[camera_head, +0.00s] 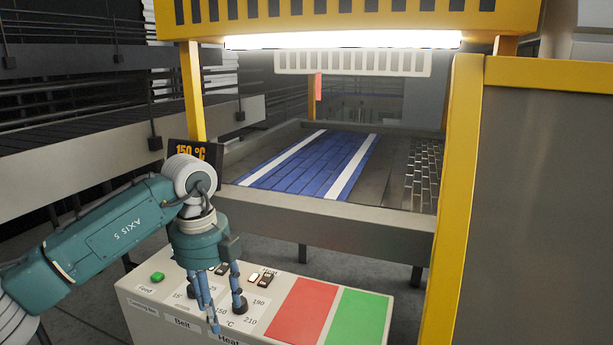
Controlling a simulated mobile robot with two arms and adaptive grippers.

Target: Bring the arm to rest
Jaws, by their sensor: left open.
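My left arm comes in from the left, teal with grey joints. My left gripper (223,304) points down over the control panel (262,331), its blue fingers apart and nothing seen between them. The fingers are in front of the heat dial area marked 150, 190 and 210 °C, and hide part of it. Whether a fingertip touches the panel I cannot tell. My right gripper is not in view.
The panel has a green Feed button (157,277), small switches, a red field (301,309) and a green field (357,318). Behind it is a conveyor with a blue belt (311,163). A display (190,150) reads 150 °C. A yellow post (459,200) stands at right.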

